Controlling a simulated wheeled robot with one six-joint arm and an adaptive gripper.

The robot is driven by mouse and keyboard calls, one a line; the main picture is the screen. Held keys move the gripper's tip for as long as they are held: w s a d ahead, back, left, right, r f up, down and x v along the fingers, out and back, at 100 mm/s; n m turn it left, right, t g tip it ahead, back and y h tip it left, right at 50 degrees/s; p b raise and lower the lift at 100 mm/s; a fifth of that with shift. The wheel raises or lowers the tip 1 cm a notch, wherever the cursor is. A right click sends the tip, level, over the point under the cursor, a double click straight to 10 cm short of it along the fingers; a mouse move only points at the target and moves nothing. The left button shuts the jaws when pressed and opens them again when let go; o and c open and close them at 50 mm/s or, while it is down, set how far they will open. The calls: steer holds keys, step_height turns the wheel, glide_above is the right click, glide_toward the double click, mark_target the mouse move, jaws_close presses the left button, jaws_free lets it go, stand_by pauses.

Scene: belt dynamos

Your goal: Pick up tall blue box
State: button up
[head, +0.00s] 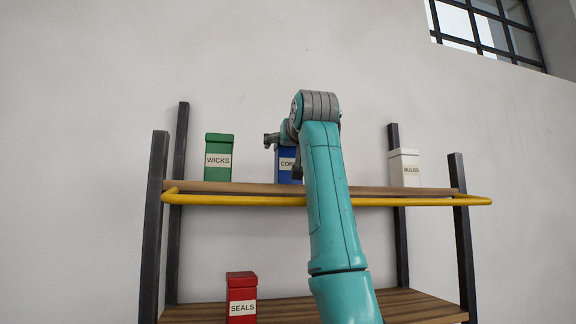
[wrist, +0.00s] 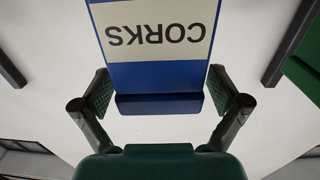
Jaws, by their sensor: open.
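The tall blue box (head: 285,168) stands on the upper shelf, partly hidden behind my arm in the head view. In the wrist view the blue box (wrist: 158,75) appears upside down, with a white label reading CORKS. My gripper (wrist: 160,95) is open, with one finger on each side of the box's near end. Gaps show between the fingers and the box, so neither finger visibly touches it. In the head view the gripper is mostly hidden by my arm.
A green WICKS box (head: 218,158) stands left of the blue box, and a white BULBS box (head: 404,168) stands far right. A yellow rail (head: 240,200) runs along the upper shelf's front. A red SEALS box (head: 241,297) is on the lower shelf (head: 405,303).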

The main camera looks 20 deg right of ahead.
jaws_close()
steer(key=shift+r, duration=0.1)
